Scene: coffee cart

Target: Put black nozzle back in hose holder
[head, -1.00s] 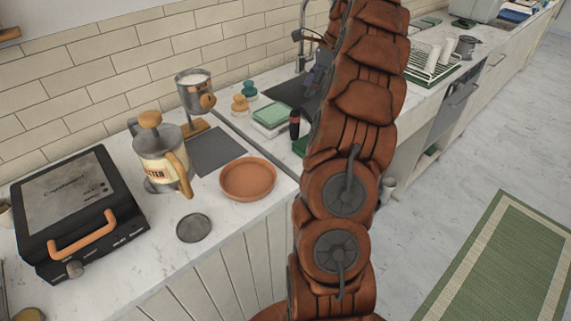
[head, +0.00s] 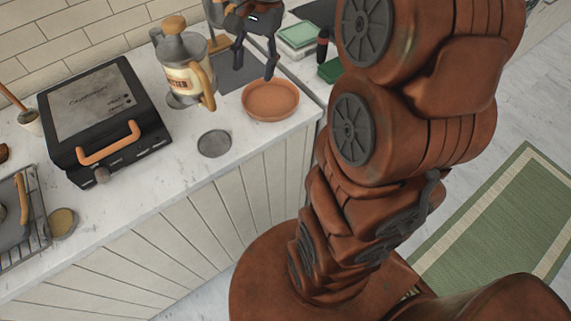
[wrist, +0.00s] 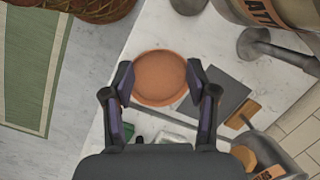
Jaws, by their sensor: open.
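I cannot make out a black nozzle or a hose holder in the current views. My gripper (head: 254,68) is open and empty over the counter, near the dark grey mat and the terracotta dish (head: 270,98). In the wrist view my gripper (wrist: 160,76) has its fingers spread on either side of the same dish (wrist: 160,80), seen from above; how high it is above the dish is unclear. A dark upright item with a red part (head: 322,46) stands by the sink edge; I cannot tell what it is.
The lettered canister (head: 184,70) stands left of the gripper, beside the black press (head: 100,115). A grey disc (head: 214,144) lies in front. A dark grey mat (wrist: 226,96) lies beside the dish. Green and white pads (head: 299,35) lie right. My arm hides much of the right side.

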